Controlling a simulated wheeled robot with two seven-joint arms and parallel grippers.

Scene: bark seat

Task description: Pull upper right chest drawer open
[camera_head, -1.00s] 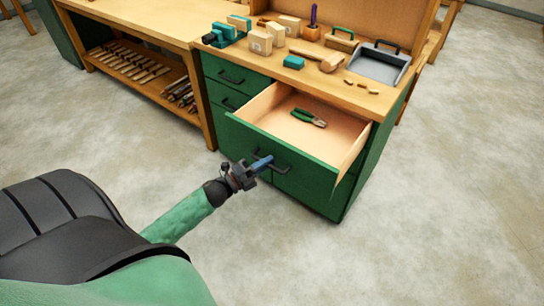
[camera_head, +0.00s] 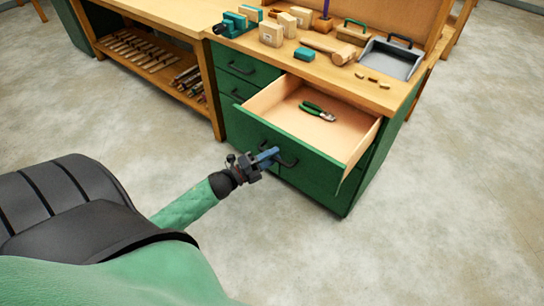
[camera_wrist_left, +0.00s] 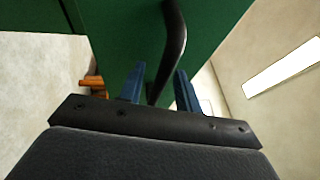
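The green chest (camera_head: 375,160) stands right of centre in the head view. Its upper right drawer (camera_head: 315,165) is pulled well out, its pale wooden inside showing, with green-handled pliers (camera_head: 318,111) lying in it. My left gripper (camera_head: 268,156) is at the dark handle (camera_head: 287,161) on the drawer's front. In the left wrist view the blue fingers (camera_wrist_left: 159,88) are apart, with the curved handle (camera_wrist_left: 173,40) running between them and visible gaps beside it. My right gripper is not in view.
The chest top (camera_head: 335,75) carries wooden blocks, a mallet (camera_head: 332,50) and a grey dustpan-like tray (camera_head: 392,58). A wooden workbench (camera_head: 160,22) with a slatted lower shelf stands to the left. The concrete floor in front and to the right is clear.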

